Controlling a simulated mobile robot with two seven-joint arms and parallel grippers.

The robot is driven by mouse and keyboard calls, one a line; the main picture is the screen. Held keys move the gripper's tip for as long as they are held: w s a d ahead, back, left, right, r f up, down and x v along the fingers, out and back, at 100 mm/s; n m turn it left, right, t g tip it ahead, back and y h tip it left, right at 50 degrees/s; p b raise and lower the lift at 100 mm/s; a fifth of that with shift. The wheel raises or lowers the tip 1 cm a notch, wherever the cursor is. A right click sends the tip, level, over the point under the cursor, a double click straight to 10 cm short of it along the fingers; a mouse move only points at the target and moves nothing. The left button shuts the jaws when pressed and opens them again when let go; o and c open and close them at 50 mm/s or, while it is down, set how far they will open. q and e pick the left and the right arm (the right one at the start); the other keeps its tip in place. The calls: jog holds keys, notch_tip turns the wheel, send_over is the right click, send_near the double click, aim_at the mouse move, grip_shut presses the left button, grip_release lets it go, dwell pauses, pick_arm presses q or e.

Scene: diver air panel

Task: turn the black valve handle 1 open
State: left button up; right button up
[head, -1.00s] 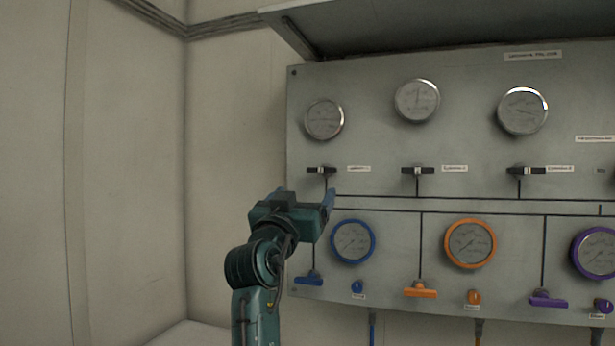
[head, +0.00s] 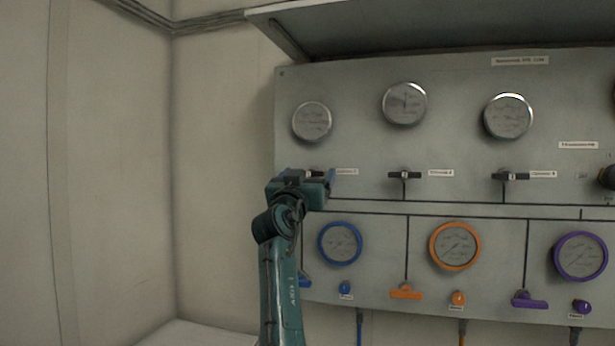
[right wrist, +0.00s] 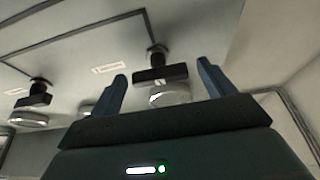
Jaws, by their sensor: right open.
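Black valve handle 1 (head: 316,174) is the leftmost of the black bar handles on the grey panel, below the left silver gauge (head: 312,121). It lies crosswise, partly hidden by my right gripper (head: 308,176). In the right wrist view the handle (right wrist: 160,74) shows as a dark bar on a short stem, between the two blue fingers of my open right gripper (right wrist: 163,78) as seen from there. The fingers hold nothing; I cannot tell how far their tips are from the handle. My left gripper is not in view.
Two more black handles, the middle one (head: 405,175) and the right one (head: 510,177), sit in the same row. Below are blue (head: 340,243), orange (head: 455,246) and purple (head: 580,257) gauges with coloured handles. A shelf (head: 420,25) juts out above. A bare wall is at left.

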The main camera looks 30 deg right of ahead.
jog(key=c, duration=1)
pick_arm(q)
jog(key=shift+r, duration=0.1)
